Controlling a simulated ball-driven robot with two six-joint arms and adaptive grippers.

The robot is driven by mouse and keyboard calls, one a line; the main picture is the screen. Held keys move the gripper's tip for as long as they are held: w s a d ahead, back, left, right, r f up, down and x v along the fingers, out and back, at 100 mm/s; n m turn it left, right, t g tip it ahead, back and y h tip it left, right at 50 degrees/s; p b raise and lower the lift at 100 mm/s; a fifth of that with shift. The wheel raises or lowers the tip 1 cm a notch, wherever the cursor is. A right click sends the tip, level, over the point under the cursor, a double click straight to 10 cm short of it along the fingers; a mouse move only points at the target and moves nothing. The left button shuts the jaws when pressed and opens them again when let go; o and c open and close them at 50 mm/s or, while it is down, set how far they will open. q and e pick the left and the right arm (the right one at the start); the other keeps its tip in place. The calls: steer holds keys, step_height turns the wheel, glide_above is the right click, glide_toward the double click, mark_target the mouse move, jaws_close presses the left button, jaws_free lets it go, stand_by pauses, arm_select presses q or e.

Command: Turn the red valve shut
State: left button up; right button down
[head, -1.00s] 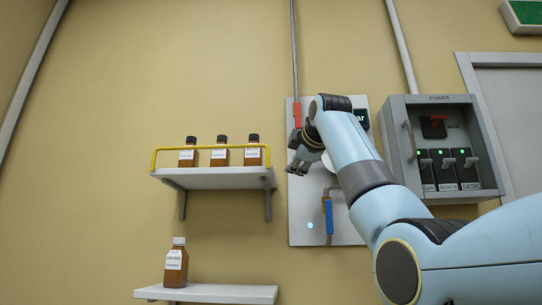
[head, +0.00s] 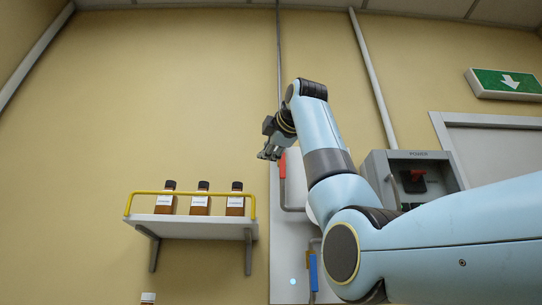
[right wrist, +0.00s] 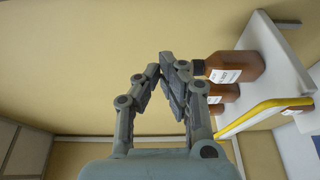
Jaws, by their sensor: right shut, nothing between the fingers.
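The red valve handle (head: 283,165) hangs upright on the pale wall panel (head: 284,255), below a thin vertical pipe. My right gripper (head: 267,156) is just left of its upper part in the head view, shut and empty. I cannot tell how far it is in front of the wall. My right arm hides part of the panel. My left gripper is not in view.
A shelf (head: 195,228) with a yellow rail (head: 190,193) and several brown bottles (head: 200,203) stands left of the panel. A blue handle (head: 313,272) is lower on the panel. A grey power box (head: 410,165) is to the right. The wall above the shelf is clear.

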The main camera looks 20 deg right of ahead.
mark_target(282, 166)
steer(key=w+d+p, duration=0.3)
steer(key=w+p, duration=0.2)
steer(key=w, duration=0.1)
steer(key=shift+w+d+p, duration=0.2)
steer(key=shift+w+p, duration=0.15)
steer(key=shift+s, duration=0.1)
